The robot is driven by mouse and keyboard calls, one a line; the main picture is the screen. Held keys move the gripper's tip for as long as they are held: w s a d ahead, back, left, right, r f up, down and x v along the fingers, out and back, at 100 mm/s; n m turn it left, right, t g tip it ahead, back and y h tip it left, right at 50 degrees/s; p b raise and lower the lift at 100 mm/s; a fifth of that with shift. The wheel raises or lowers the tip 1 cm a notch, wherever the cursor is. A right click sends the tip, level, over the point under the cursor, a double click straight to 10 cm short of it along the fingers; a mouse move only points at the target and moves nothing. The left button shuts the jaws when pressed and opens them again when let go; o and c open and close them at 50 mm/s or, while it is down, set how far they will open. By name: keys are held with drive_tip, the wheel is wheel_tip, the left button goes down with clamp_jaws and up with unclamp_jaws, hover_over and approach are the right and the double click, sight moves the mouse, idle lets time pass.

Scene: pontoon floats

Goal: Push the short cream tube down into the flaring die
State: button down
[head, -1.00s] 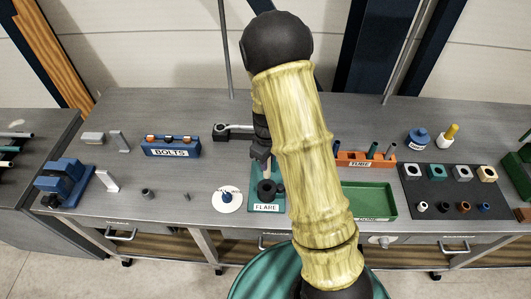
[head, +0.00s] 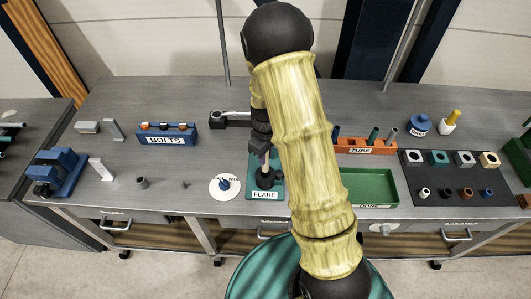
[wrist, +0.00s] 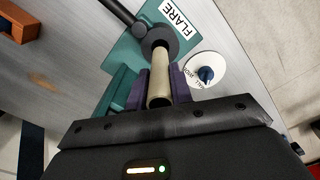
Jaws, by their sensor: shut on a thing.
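The short cream tube (wrist: 159,78) is held between the purple fingers of my gripper (wrist: 161,84), which is shut on it. In the wrist view its far end meets the dark round flaring die (wrist: 172,40); I cannot tell how deep it sits in the opening. The die stands on a teal base (wrist: 122,60) with a white FLARE label (wrist: 178,16).
A white dial disc with a blue knob (head: 224,187) lies left of the die. A green tray (head: 368,188) and an orange TUBE rack (head: 366,147) are to the right, behind my arm. The blue BOLTS holder (head: 167,134) is at back left.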

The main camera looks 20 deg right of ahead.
sight(265, 168)
drive_tip(key=shift+f+b, duration=0.3)
drive_tip(key=shift+f, duration=0.35)
drive_tip(key=shift+f+b, duration=2.55)
drive_tip(key=shift+f, duration=0.8)
idle(1.3)
drive_tip(key=c, duration=1.2)
unclamp_jaws()
drive_tip(key=shift+o, duration=0.2)
drive_tip(key=shift+r, duration=0.15)
wheel_tip(265, 168, up, 17)
drive_tip(key=b, duration=0.2)
drive_tip(key=shift+b, duration=0.35)
drive_tip(key=shift+s, duration=0.1)
